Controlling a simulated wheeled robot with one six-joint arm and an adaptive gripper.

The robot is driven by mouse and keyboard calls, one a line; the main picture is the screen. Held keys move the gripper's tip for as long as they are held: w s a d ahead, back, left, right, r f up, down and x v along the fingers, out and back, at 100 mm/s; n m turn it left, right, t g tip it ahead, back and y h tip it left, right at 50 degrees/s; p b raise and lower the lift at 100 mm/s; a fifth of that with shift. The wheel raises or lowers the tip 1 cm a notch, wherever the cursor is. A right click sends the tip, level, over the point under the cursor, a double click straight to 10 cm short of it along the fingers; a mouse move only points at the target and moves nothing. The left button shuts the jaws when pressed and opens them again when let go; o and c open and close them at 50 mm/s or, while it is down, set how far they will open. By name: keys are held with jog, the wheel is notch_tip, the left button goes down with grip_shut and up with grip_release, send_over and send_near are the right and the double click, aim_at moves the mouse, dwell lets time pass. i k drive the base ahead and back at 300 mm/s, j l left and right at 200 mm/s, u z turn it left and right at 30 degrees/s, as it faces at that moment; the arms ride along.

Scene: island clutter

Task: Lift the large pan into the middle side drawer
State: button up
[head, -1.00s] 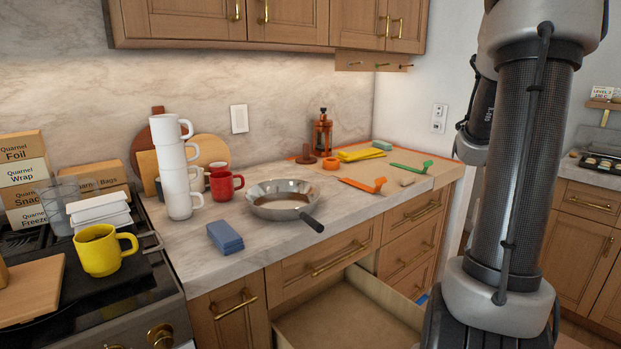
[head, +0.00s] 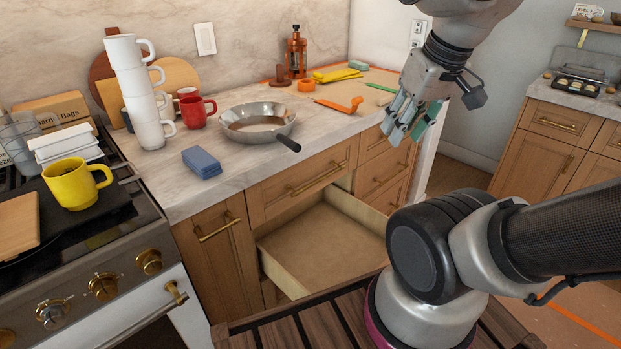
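The large pan (head: 258,122) is a round metal pan with a dark handle (head: 288,143). It stands upright on the marble counter, its handle pointing to the front right over the counter's edge. A wide drawer (head: 325,240) is pulled out below the counter and looks empty. A closed drawer front (head: 305,185) sits above it, and a stack of narrower closed drawers (head: 384,172) is to its right. My gripper (head: 404,137) hangs to the right of the pan, in front of the narrow drawers, apart from the pan. Its fingers point down, spread apart and empty.
Stacked white mugs (head: 137,95), a red mug (head: 197,110) and a blue block (head: 201,162) are left of the pan. Orange (head: 340,105) and yellow (head: 338,75) utensils lie to its right. A yellow mug (head: 76,184) stands on the stove.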

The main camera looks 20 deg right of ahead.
aim_at(268, 128)
jog(key=k+j+z, duration=0.15)
jog(key=j+z, duration=0.3)
jog(key=k+j+z, duration=0.2)
jog(key=z, duration=0.2)
jog(key=k+j+z, duration=0.2)
jog(key=z, duration=0.25)
